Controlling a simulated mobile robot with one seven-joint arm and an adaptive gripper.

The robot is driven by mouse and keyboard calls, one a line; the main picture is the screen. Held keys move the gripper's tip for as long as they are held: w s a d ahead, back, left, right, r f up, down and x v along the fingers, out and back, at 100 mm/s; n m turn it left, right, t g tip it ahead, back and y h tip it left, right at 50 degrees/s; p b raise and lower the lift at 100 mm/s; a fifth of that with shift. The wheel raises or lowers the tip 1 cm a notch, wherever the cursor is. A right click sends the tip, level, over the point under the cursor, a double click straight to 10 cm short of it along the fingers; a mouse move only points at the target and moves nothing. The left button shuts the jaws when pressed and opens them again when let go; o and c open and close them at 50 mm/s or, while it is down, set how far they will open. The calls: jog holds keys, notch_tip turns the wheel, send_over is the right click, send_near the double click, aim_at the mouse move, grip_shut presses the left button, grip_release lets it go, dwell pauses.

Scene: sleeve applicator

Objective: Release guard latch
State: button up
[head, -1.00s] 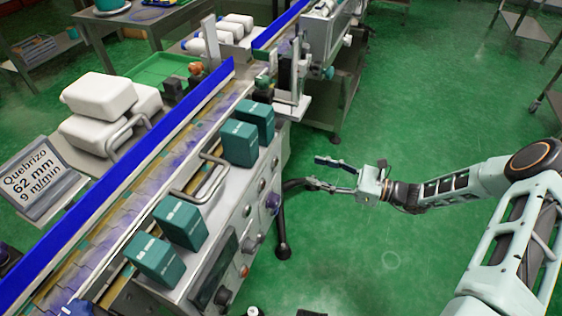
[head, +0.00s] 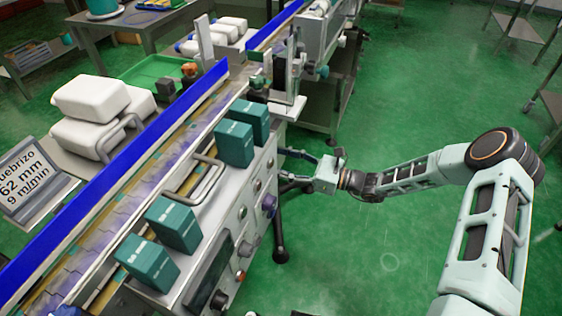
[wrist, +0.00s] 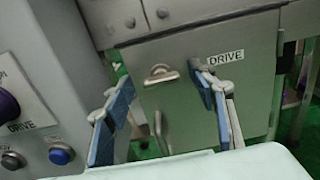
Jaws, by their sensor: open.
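A grey metal guard panel (wrist: 200,115) with a "DRIVE" label fills the middle of the wrist view. A small metal latch piece (wrist: 160,75) sits near its upper left, with a vertical handle (wrist: 161,132) below it. I cannot tell for sure which is the guard latch. My gripper (wrist: 163,95) is open and empty, its blue-padded fingers standing either side of the latch piece in the picture, with no contact visible. In the head view my gripper (head: 283,166) is beside the machine's right end; the panel is hard to make out there.
A control face with knobs (wrist: 8,105) and a blue button (wrist: 60,156) is left of the panel. A black machine foot (head: 280,254) stands below.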

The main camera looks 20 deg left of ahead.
jog(key=c, duration=1.2)
jog(key=shift+o, duration=0.2)
jog(key=shift+s+f+n+b, duration=0.1)
jog(key=shift+n+b, duration=0.5)
jog(key=shift+n, duration=2.35)
jog(key=shift+s+f+n+b, duration=0.1)
jog(key=shift+n+b, duration=0.45)
jog(key=shift+n, duration=2.45)
jog(key=shift+s+f+n+b, duration=0.1)
jog(key=shift+n+b, duration=0.5)
jog(key=shift+n, duration=2.35)
